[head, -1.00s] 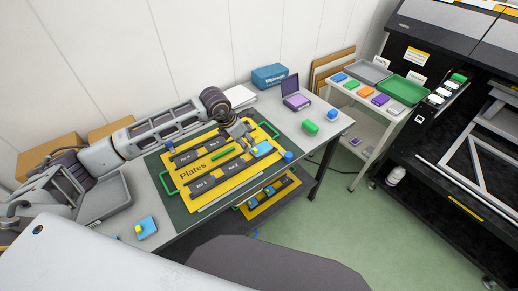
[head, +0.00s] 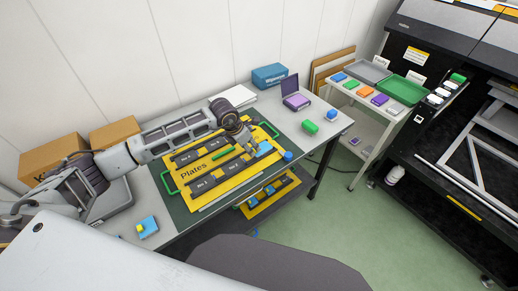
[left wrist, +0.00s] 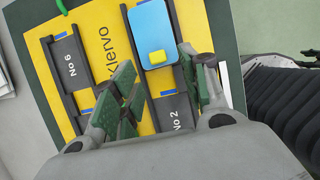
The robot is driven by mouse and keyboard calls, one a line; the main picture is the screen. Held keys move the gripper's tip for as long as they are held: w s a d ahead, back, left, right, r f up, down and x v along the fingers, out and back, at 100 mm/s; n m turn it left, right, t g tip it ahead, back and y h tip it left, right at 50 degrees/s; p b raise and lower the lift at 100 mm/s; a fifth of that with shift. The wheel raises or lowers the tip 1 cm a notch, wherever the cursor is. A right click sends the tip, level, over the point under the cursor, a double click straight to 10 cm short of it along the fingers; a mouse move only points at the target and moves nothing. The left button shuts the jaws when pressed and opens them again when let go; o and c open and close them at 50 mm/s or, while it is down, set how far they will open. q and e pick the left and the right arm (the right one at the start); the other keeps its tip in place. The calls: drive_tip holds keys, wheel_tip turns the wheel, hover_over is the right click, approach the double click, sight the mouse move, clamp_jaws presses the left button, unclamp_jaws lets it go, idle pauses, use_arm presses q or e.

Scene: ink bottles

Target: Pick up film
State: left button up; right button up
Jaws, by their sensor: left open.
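A blue rounded piece with a small yellow block, perhaps the film, lies on the yellow plates board (head: 223,189). It shows in the head view (head: 265,149) and, larger, in the left wrist view (left wrist: 152,25), at the end of the slot marked No 2. My left gripper (head: 256,152) is open over the right part of the board. In the left wrist view its fingers (left wrist: 157,72) stand apart, one on each side of the piece's lower end, with nothing held. I cannot tell whether they touch it. My right gripper is not in view.
A similar blue piece with a yellow block (head: 148,227) lies at the table's front left. A side cart (head: 352,104) holds trays and colored blocks.

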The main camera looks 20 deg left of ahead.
sight(254, 151)
use_arm(q)
drive_tip(key=shift+p+x, duration=0.35)
drive_tip(key=shift+x, duration=1.35)
drive_tip(key=shift+w, duration=0.1)
drive_tip(key=shift+c, duration=0.2)
drive_tip(key=c, duration=0.7)
